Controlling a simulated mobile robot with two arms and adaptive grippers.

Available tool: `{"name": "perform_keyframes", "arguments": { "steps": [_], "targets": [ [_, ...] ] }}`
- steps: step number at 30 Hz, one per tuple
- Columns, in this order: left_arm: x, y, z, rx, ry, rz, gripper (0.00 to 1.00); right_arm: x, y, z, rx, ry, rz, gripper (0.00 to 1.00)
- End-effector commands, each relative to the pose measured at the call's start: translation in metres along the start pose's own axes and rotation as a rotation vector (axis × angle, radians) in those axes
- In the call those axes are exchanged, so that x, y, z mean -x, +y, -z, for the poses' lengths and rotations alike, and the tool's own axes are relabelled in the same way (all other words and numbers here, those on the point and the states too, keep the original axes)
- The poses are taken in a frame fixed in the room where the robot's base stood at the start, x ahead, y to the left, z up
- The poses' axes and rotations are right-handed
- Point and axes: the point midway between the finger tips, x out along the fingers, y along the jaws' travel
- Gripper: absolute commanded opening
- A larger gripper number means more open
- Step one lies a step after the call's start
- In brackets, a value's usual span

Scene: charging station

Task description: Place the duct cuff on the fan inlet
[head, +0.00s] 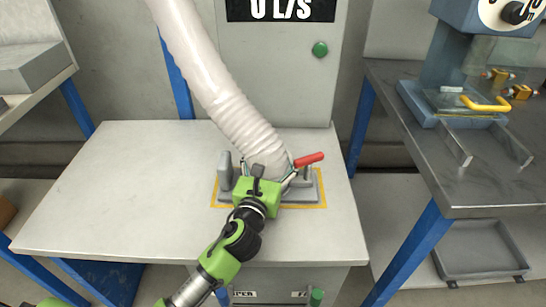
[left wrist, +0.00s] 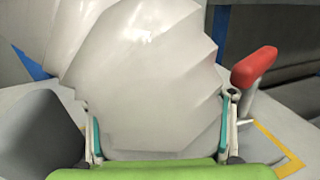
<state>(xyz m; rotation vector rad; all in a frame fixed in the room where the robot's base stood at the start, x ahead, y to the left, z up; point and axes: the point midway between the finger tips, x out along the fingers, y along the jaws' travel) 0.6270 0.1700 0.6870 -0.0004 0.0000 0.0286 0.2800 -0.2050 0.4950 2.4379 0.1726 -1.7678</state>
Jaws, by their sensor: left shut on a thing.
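The white ribbed duct (head: 222,90) hangs from the top of the head view down to the bench. Its lower end, with the cuff, sits between the fingers of my left gripper (head: 268,178), which is shut on it. In the left wrist view the pale duct end (left wrist: 150,80) fills the space between both fingers. The grey fan fixture (head: 308,190) lies on the bench inside a yellow outline, with a grey upright at left and a red-handled lever (head: 309,159) at right. The inlet opening and the cuff's lower rim are hidden, so I cannot tell whether they touch.
The white bench top (head: 120,185) is clear on the left. A grey cabinet (head: 280,70) with a "0 L/S" display and green button (head: 320,49) stands behind. A metal side table (head: 490,170) at right carries a blue device with a yellow handle (head: 486,104).

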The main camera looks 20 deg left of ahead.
Motion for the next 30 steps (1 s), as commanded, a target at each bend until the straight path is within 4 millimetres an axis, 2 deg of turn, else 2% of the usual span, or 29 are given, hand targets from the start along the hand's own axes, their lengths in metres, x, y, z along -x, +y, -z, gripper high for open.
{"name": "perform_keyframes", "arguments": {
  "steps": [3, 4, 6, 23, 26, 30],
  "targets": [
    [0.000, 0.000, 0.001, 0.000, -0.001, 0.001, 0.36, -0.001, 0.000, 0.003, 0.000, 0.014, 0.000, 0.72],
    [0.000, 0.000, 0.002, 0.000, 0.001, 0.001, 0.70, -0.001, 0.000, 0.004, 0.001, 0.018, 0.000, 0.72],
    [0.000, 0.000, 0.002, 0.000, 0.001, 0.000, 0.89, -0.001, 0.000, 0.005, 0.001, 0.020, 0.000, 0.72],
    [0.000, 0.000, -0.001, 0.000, 0.000, 0.000, 0.90, 0.000, -0.001, 0.003, 0.001, 0.008, 0.001, 0.72],
    [0.011, 0.000, 0.001, 0.000, 0.005, 0.001, 0.90, 0.002, 0.000, -0.001, 0.001, -0.009, 0.001, 0.72],
    [0.038, 0.000, 0.000, 0.000, 0.005, 0.001, 0.90, 0.006, 0.000, 0.001, 0.001, -0.007, 0.001, 0.72]
  ]
}}
